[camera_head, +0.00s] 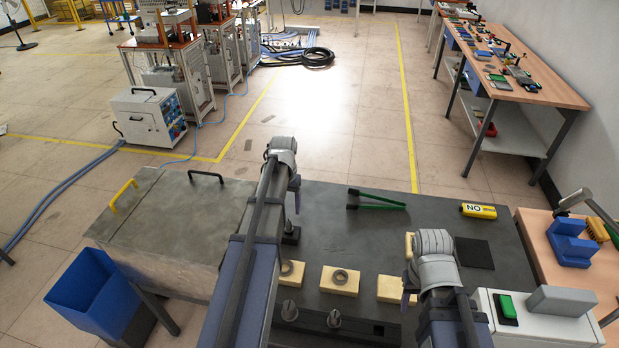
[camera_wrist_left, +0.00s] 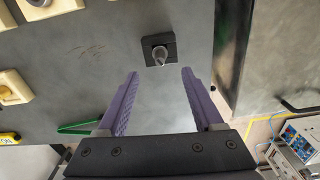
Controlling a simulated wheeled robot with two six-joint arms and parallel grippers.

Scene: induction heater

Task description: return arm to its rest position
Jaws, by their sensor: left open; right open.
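My left gripper (camera_head: 297,196) hangs over the grey table (camera_head: 330,215) in the head view, mostly hidden by its own wrist. In the left wrist view its two purple fingers (camera_wrist_left: 160,73) are spread apart with nothing between them. A dark square block with a metal peg (camera_wrist_left: 158,49) lies just beyond the fingertips in that view, apart from them. The block also shows in the head view (camera_head: 290,235) below the left gripper. My right gripper (camera_head: 408,291) is over the table's right part, with one purple finger showing and the rest hidden by its wrist.
Cream blocks, two with visible rings (camera_head: 340,280), stand along the near table. Green-handled tongs (camera_head: 377,201), a yellow "NO" item (camera_head: 479,211) and a black pad (camera_head: 474,253) lie further right. A white box with a green button (camera_head: 507,307) is near right. A blue bin (camera_head: 90,295) stands left.

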